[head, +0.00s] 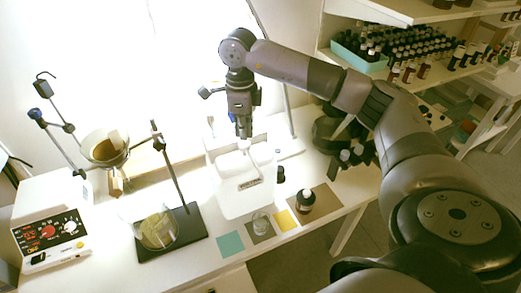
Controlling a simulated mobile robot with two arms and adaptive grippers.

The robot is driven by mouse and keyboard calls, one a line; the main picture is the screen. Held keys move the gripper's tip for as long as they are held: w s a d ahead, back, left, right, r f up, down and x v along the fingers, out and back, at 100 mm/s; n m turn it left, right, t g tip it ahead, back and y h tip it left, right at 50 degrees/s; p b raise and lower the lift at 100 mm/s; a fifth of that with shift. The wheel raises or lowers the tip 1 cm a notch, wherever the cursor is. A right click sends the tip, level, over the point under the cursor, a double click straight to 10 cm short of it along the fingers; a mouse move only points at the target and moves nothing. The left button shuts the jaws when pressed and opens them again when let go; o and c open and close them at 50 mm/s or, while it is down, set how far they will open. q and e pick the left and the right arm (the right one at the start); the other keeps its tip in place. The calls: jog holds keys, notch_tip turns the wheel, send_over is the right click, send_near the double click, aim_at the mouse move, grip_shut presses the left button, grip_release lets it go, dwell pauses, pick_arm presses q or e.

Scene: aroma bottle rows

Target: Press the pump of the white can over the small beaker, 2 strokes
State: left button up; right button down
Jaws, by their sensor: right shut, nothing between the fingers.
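The white can (236,199) is a large, pale container standing on the white bench, with a label on its front. Its white pump (244,146) is at the top. My right gripper (243,132) is shut and empty, pointing down right over the pump head; I cannot tell whether it touches it. A small clear glass beaker (261,222) stands on a brownish mat in front of the can, to its right. Its contents are too small to make out. My left gripper is not in view.
A teal square (230,244) and a yellow square (286,220) flank the beaker's mat. A dark bottle (305,201) stands on a brown mat to the right. A large beaker (158,230) on a stand base and a control box (50,232) are left. Bottle shelves (413,55) stand behind right.

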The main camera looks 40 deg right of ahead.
dwell(0.5)
notch_tip(320, 180, up, 6)
jog(key=p, duration=0.3)
jog(key=shift+p, duration=0.4)
